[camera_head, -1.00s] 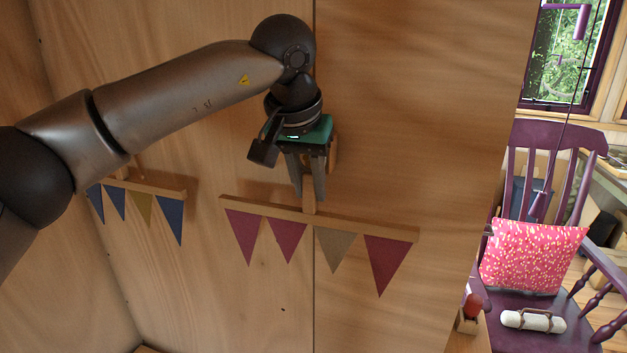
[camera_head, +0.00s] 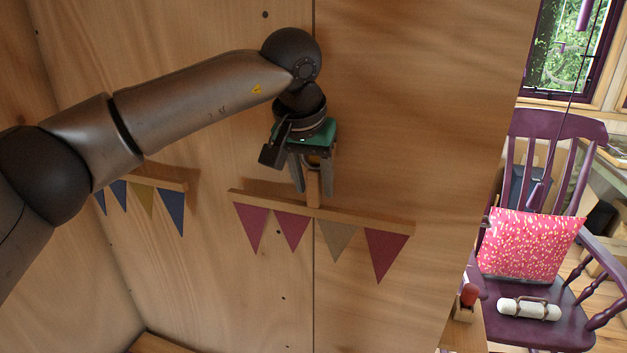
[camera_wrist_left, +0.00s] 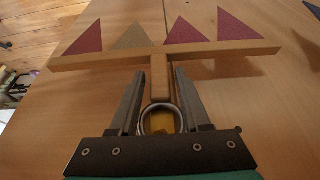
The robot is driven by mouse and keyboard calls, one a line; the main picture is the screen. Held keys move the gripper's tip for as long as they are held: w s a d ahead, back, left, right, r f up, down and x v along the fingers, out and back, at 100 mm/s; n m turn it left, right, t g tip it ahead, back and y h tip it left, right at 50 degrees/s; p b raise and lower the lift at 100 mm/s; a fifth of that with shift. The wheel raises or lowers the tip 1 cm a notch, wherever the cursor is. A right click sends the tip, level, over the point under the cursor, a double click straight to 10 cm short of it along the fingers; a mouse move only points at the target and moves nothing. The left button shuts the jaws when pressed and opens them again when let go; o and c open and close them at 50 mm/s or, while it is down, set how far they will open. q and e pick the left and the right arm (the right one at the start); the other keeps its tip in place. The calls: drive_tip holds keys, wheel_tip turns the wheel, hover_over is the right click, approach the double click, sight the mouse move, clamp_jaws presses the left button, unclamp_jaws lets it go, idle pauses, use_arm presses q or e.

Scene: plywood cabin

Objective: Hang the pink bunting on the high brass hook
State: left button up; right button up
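The pink bunting (camera_head: 380,222) is a wooden bar with pink flags and one tan flag, against the plywood wall. In the left wrist view the bunting (camera_wrist_left: 232,47) has a short wooden stem ending in a pale ring. Something brass-yellow (camera_wrist_left: 160,123) shows inside the ring; it looks like the hook, but how the ring sits on it is unclear. My left gripper (camera_head: 312,188) is open around the stem, with a gap on each side in the left wrist view (camera_wrist_left: 160,82). My right gripper is out of view.
A second bunting (camera_head: 160,184) with blue and tan flags hangs lower left, partly behind my left arm. A purple chair (camera_head: 545,330) with a pink cushion (camera_head: 532,245) stands at the right, beyond the panel's edge. The wall below the pink bunting is clear.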

use_arm(q)
drive_tip(key=shift+o, duration=0.6)
